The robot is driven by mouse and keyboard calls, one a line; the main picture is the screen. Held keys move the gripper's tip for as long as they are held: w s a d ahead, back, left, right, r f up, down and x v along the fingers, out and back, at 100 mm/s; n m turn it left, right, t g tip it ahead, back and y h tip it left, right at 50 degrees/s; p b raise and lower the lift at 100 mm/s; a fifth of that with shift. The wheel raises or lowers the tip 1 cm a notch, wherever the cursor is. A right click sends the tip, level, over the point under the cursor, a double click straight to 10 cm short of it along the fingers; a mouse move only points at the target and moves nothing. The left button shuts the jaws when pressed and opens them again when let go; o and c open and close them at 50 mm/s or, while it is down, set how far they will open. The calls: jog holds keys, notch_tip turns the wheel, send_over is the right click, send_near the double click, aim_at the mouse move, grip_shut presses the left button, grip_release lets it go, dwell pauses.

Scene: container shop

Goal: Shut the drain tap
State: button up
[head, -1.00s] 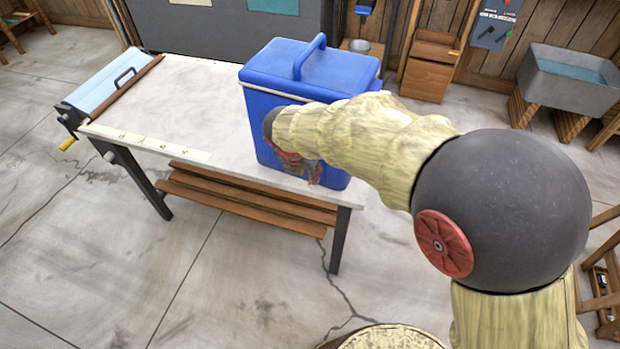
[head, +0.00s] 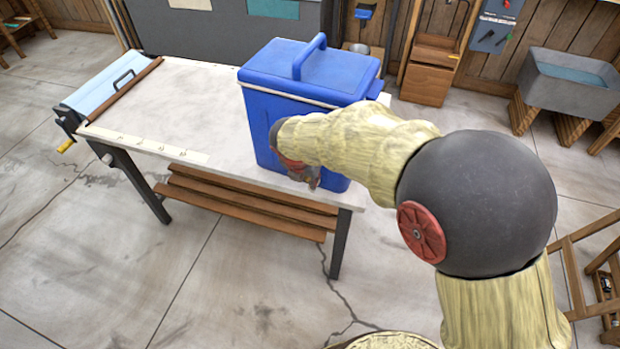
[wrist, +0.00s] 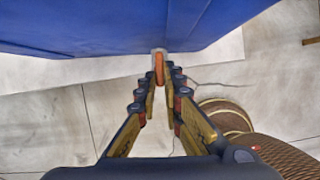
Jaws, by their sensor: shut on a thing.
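The blue cooler box (head: 300,92) stands upright on the right end of the white-topped table, its lid down. In the wrist view its blue side (wrist: 120,25) fills the top. The drain tap (wrist: 158,66), an orange lever with a pale grey surround, shows low on that side. My gripper (wrist: 160,85) is at the tap, its two fingers close around the orange lever and shut on it. In the head view my gripper (head: 305,180) is by the lower front of the cooler, and my wrist hides the tap there.
The table (head: 175,105) is mostly bare left of the cooler. A light-blue panel with a handle (head: 110,85) is at its left end. Wooden slats (head: 245,205) run below the top. A grey sink (head: 570,85) stands at the back right. The floor in front is clear.

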jog(key=shift+a+r+p, duration=0.1)
jog(key=shift+p, duration=0.2)
grip_shut()
jog(key=shift+w+a+m+g+h+p, duration=0.15)
jog(key=shift+w+m+g+h+p, duration=0.4)
jog(key=shift+m+p, duration=1.6)
jog(key=shift+w+a+m+g+h+p, duration=0.2)
jog(key=shift+m+g+p, duration=0.65)
jog(key=shift+m+p, duration=1.3)
jog(key=shift+w+a+m+g+h+p, duration=0.2)
jog(key=shift+m+g+h+p, duration=0.4)
jog(key=shift+m+p, duration=1.55)
jog(key=shift+m, duration=0.35)
jog(key=o, duration=0.6)
grip_release()
jog(key=shift+o, duration=0.2)
